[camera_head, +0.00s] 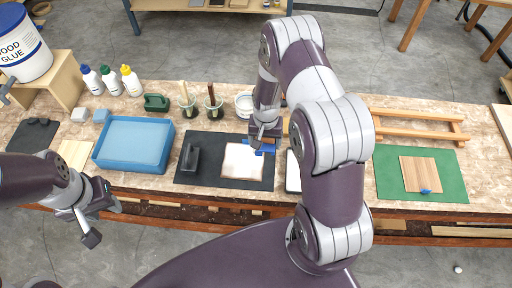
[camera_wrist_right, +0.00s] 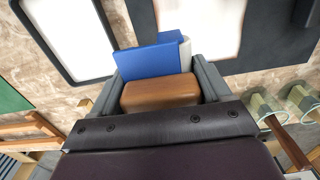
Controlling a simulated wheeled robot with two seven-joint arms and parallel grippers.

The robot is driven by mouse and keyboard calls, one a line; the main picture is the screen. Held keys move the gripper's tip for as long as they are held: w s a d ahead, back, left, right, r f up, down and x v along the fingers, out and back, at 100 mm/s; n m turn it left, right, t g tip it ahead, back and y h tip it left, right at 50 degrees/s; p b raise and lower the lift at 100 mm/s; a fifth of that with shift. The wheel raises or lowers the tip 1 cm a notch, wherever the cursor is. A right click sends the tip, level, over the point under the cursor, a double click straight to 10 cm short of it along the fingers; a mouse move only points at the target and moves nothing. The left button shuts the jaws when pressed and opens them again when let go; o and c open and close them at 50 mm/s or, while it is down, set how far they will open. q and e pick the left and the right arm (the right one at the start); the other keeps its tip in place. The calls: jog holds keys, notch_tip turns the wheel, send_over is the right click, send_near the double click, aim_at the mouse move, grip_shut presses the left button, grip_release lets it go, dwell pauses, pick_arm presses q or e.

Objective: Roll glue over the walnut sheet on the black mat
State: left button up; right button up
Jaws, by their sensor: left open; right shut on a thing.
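The walnut sheet (camera_head: 241,162) lies on the black mat (camera_head: 210,178); its top looks whitish, with brown along the edges. It also shows at the top of the right wrist view (camera_wrist_right: 200,18). My right gripper (camera_head: 264,138) is shut on the glue roller, at the sheet's upper right corner. In the right wrist view the roller has a brown handle (camera_wrist_right: 160,93), a blue part (camera_wrist_right: 155,62) and a pale end. I cannot tell whether it touches the sheet. My left gripper (camera_head: 90,216) is open and empty, off the table's front edge at left.
A dark tool (camera_head: 190,157) stands on the mat's left part. A black-rimmed white tray (camera_wrist_right: 65,35) is beside the mat, mostly hidden by my right arm in the head view. A blue tray (camera_head: 135,144), brush pots (camera_head: 213,105) and a green mat (camera_head: 445,185) are around.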

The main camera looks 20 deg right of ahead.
jog(key=s+p, duration=0.1)
jog(key=s+a+r+p, duration=0.1)
jog(key=shift+a+r+p, duration=0.1)
jog(key=shift+r+p, duration=0.2)
jog(key=shift+p, duration=0.1)
jog(key=shift+s+a+f+b, duration=0.15)
jog(key=shift+s+f+b, duration=0.05)
jog(key=shift+f+b, duration=0.4)
notch_tip(320, 180, down, 6)
jog(key=b, duration=0.4)
jog(key=shift+w+r, duration=0.1)
jog(key=shift+r, duration=0.15)
jog(key=shift+r, duration=0.1)
